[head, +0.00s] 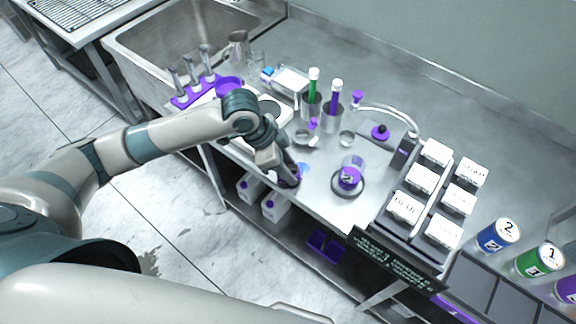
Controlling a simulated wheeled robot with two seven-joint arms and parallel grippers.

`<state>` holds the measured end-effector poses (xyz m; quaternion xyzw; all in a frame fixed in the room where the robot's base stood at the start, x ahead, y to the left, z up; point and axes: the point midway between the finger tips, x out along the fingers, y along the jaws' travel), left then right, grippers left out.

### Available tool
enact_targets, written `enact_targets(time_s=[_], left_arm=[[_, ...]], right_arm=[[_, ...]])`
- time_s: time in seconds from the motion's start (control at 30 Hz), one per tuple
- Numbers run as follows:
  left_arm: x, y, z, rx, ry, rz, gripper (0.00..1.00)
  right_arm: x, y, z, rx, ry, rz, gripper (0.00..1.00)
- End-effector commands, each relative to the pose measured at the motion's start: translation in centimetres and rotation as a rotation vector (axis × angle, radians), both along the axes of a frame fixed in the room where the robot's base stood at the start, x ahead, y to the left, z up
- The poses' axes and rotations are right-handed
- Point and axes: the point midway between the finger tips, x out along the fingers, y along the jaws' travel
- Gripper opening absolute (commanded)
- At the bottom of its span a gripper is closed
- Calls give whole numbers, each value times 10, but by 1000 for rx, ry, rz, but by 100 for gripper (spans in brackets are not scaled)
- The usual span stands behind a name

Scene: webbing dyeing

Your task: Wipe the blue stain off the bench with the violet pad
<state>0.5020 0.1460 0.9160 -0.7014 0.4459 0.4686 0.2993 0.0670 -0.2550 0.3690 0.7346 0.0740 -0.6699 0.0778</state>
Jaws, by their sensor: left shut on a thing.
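My left gripper (284,170) reaches down to the front edge of the steel bench (322,192). It is shut on the violet pad (291,182), which shows only partly under the fingers. The pad looks low at the bench surface; I cannot tell whether it presses on it. The blue stain (303,169) is a small light-blue patch just right of the fingers, partly hidden by them. My right gripper is not in view.
A jar with a violet lid (349,178) stands on a round dish right of the stain. Behind are metal cups with a green-banded tube (313,88) and a violet tube (336,97). White labelled boxes (421,178) fill a rack at right. A sink (190,45) lies at back left.

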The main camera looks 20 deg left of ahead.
Motion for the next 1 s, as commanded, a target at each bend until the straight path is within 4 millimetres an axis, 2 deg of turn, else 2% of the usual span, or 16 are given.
enact_targets(time_s=[1.0], left_arm=[[0,0,-17,0,1,0,19]], right_arm=[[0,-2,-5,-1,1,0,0]])
